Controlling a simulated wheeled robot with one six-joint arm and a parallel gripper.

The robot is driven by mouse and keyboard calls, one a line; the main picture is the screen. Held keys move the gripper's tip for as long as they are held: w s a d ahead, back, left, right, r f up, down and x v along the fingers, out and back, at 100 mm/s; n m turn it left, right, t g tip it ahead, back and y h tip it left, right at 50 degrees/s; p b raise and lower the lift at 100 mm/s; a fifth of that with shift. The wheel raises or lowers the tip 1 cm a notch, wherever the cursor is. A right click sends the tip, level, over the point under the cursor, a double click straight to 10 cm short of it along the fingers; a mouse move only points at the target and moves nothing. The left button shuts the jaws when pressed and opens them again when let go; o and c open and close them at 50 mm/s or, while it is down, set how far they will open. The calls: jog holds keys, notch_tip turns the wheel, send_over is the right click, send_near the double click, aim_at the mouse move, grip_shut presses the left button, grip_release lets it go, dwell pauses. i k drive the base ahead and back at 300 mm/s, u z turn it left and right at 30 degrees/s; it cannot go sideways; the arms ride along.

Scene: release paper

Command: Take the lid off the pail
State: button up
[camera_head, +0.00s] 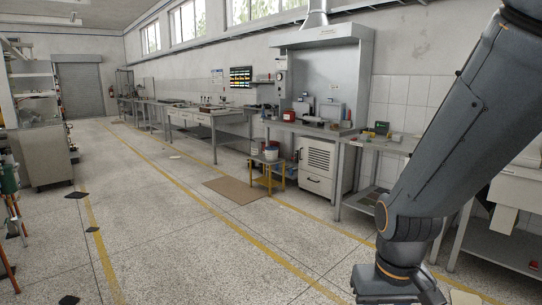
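A small white pail (271,153) appears to stand on a low yellow stool (268,175) in the middle distance, right of the picture's centre line. It is too small to tell whether a lid is on it. My arm fills the right side of the view and its wrist reaches the bottom edge. My gripper's fingers are not visible. My arm is well apart from the pail in the picture.
A brown mat (232,190) lies on the floor left of the stool. A white drawer cabinet (318,165) and metal workbenches (375,143) stand to its right. More benches (212,118) line the wall beyond. The floor aisle (165,215) is mostly clear.

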aim_at(271, 156)
jog(key=u, duration=0.25)
jog(key=i, duration=2.45)
jog(key=u, duration=0.35)
jog(key=i, duration=1.95)
jog(key=z, duration=0.2)
jog(key=i, duration=2.1)
jog(key=z, duration=0.55)
jog(key=i, duration=1.65)
jog(key=z, duration=0.2)
